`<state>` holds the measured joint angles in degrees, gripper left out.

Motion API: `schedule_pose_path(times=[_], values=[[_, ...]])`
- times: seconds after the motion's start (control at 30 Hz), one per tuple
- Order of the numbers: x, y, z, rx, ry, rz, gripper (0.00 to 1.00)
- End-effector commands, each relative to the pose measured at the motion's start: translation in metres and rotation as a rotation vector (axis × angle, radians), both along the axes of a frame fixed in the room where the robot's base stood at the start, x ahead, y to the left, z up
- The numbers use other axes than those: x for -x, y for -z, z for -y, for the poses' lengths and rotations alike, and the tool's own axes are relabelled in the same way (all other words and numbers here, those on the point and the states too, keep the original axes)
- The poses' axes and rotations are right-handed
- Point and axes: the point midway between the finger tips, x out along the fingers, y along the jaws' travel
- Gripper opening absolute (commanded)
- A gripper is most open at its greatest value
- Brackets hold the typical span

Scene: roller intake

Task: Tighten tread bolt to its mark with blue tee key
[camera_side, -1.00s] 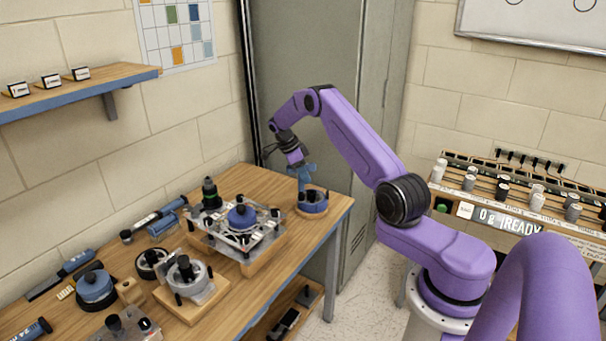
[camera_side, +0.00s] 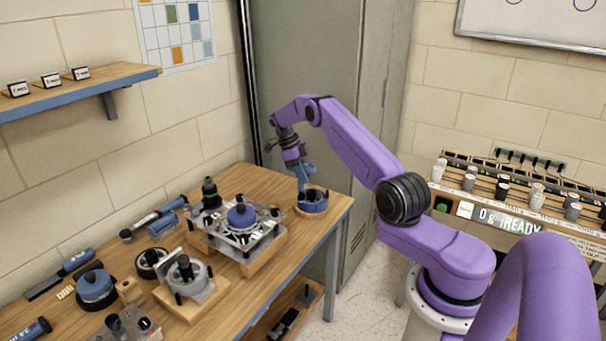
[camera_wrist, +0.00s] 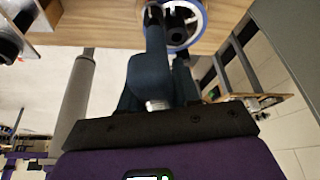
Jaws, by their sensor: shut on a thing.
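My gripper (camera_side: 303,170) is shut on the blue tee key (camera_side: 301,184) at the far right corner of the bench. The key points down into a blue round wheel unit (camera_side: 312,206) on a wooden base. In the wrist view the dark blue key (camera_wrist: 152,70) stands between the fingers, its far end at the wheel (camera_wrist: 184,24), which shows a blue and white rim and dark hub. The tread bolt and its mark are hidden or too small to make out, so I cannot tell how the key's tip sits on the bolt.
A grey roller on a wooden block (camera_side: 185,276), a blue-capped pot (camera_side: 95,287) and hand tools fill the bench's left. A locker (camera_side: 310,80) stands behind.

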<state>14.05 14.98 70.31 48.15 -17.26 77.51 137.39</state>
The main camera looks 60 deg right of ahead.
Motion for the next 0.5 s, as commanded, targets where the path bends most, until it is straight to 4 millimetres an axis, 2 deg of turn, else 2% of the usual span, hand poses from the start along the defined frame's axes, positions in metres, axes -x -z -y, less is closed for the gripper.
schedule_pose_path(times=[0.27,0.5], values=[[0.0,-0.0006,0.0011,0.0,-0.114,-0.001,0.0],[-0.0002,-0.0005,0.0012,0.0,-0.114,-0.001,0.0]])
